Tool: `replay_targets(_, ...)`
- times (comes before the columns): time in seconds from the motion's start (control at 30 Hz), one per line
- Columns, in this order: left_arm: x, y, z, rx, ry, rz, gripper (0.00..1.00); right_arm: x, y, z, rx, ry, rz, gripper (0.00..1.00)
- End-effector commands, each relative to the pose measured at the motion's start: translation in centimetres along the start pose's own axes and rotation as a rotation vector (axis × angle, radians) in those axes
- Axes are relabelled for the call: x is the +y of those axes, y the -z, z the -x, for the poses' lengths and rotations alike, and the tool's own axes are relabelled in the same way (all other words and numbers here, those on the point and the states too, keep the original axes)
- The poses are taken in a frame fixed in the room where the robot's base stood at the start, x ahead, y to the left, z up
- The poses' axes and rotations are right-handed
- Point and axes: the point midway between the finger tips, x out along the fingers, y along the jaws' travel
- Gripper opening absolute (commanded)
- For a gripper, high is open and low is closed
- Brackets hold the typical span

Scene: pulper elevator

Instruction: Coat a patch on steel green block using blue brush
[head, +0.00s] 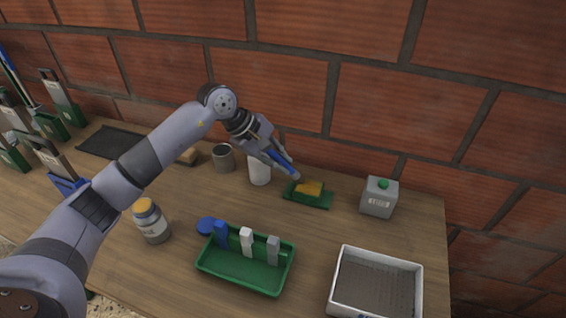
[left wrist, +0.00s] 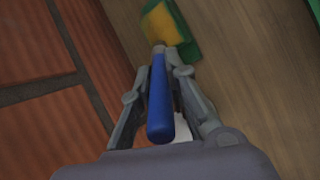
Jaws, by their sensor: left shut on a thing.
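My left gripper (head: 275,156) is shut on the blue brush (head: 284,164) near the back wall. The brush handle also shows between the fingers in the left wrist view (left wrist: 159,98). My right gripper is not in view.
A green tray (head: 240,273) and a white-rimmed tray (head: 377,257) lie in front. The brick wall is close behind.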

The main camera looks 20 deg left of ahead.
Motion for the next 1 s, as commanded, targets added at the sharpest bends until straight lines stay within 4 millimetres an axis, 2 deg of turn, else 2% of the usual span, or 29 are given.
replay_targets(0.1,-0.3,0.3,0.1,0.001,0.001,0.002,0.0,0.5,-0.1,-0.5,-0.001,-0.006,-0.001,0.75)
replay_targets(0.17,0.1,0.0,0.7,0.001,0.0,0.002,0.0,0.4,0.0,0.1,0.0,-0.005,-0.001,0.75)
replay_targets(0.23,0.9,-0.5,2.4,0.004,-0.006,0.001,0.0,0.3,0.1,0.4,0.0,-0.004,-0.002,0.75)
replay_targets(0.8,2.4,-1.7,6.9,0.007,-0.006,0.012,0.0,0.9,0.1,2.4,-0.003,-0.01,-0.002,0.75)
replay_targets(1.0,2.6,-1.9,7.6,0.008,-0.004,0.014,0.0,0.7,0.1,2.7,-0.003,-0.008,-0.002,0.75)
